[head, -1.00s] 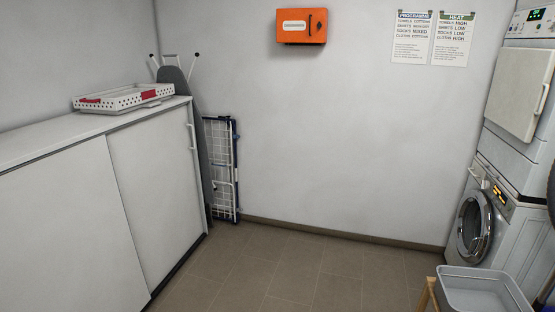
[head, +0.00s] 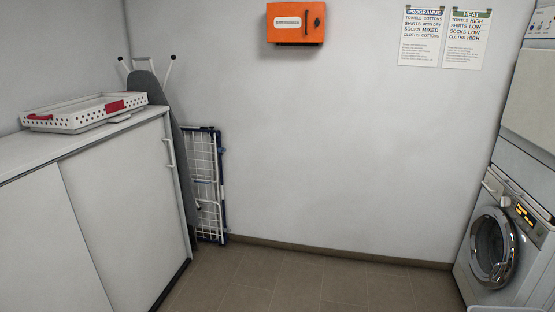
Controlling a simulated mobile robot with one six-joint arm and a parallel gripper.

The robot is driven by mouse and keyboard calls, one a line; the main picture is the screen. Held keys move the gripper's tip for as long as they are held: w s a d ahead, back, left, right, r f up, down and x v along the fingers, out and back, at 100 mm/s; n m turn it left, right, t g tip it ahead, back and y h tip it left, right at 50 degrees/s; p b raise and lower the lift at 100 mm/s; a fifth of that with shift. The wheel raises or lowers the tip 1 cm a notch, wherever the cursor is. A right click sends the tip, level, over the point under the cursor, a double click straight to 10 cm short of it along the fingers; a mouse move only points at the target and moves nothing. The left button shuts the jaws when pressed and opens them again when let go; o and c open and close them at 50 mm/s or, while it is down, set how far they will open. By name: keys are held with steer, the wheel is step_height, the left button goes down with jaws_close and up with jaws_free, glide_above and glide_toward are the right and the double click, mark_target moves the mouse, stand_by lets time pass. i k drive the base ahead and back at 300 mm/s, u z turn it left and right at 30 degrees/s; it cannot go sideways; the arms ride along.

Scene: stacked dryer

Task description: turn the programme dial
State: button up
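The stacked dryer (head: 528,98) stands at the right edge in the head view, cut off by the frame. Only part of its pale door and a corner of its panel (head: 541,24) show. I cannot make out a programme dial on it. Below it is a front-loading washing machine (head: 495,248) with a round door and a lit orange display. A programme poster (head: 423,36) and a heat poster (head: 467,40) hang on the back wall. The programme poster lists towels cottons, shirts iron dry, socks mixed, cloths cottons. My gripper is not in view.
A white cabinet (head: 114,215) stands along the left with a white perforated tray (head: 82,118) on top. An ironing board (head: 160,92) and a folded rack (head: 207,185) lean beside it. An orange box (head: 296,23) hangs on the wall. The middle floor is clear.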

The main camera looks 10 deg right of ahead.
mark_target(505, 202)
steer(key=z, duration=0.3)
steer(key=i, duration=1.6)
steer(key=z, duration=0.45)
steer(key=i, duration=0.75)
steer(key=z, duration=0.5)
steer(key=i, duration=1.2)
steer(key=z, duration=0.25)
